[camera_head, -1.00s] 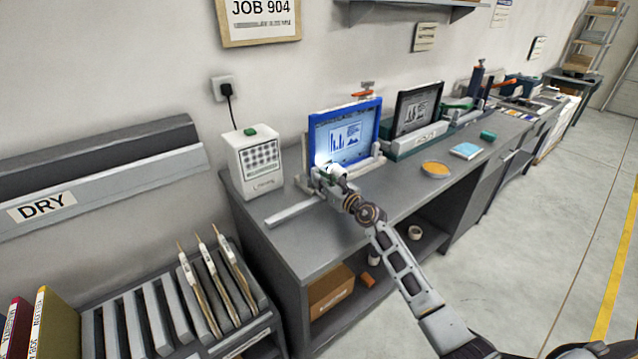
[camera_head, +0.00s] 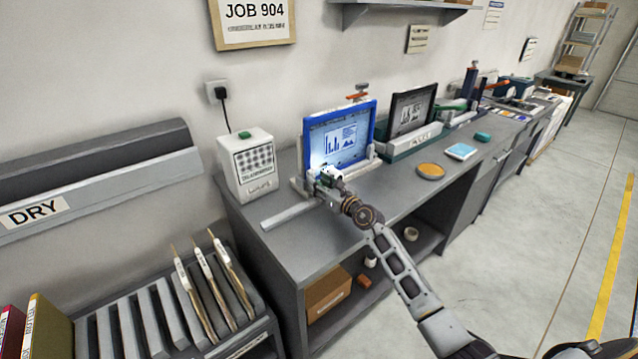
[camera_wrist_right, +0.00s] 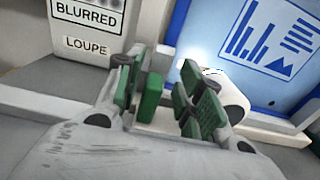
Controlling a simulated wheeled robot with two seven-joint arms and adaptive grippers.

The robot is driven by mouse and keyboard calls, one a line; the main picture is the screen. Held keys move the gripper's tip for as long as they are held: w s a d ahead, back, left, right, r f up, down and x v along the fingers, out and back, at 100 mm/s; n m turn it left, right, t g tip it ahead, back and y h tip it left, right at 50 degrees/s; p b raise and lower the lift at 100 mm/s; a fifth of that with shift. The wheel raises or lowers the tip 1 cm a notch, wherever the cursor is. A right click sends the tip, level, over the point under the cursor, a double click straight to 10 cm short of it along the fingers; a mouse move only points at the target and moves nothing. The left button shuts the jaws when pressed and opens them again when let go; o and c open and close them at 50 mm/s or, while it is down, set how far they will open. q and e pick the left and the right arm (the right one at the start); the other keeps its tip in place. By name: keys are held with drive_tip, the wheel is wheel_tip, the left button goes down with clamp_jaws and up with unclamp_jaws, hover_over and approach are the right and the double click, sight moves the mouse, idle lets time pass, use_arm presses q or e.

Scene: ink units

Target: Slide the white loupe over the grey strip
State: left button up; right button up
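The white loupe (camera_wrist_right: 235,88) is a small rounded white body with a dark spot. It stands before the blue-framed screen (camera_head: 338,136), with a bright glow beside it. In the head view it is mostly hidden by my right gripper (camera_head: 323,176). In the wrist view the right gripper's green pads (camera_wrist_right: 168,100) are a small way apart, with a pale surface showing between them. The right finger overlaps the loupe; contact cannot be told. The grey strip (camera_head: 289,215) lies flat on the bench, left of the gripper. My left gripper is not in view.
A white box (camera_head: 247,164) labelled with a dotted grid stands left of the screen. A second screen (camera_head: 411,110), an orange dish (camera_head: 431,170) and a blue pad (camera_head: 461,151) are farther right. The bench's front left (camera_head: 310,240) is clear.

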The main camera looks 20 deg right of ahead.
drive_tip(key=shift+v, duration=5.8)
drive_tip(key=shift+r, duration=0.1)
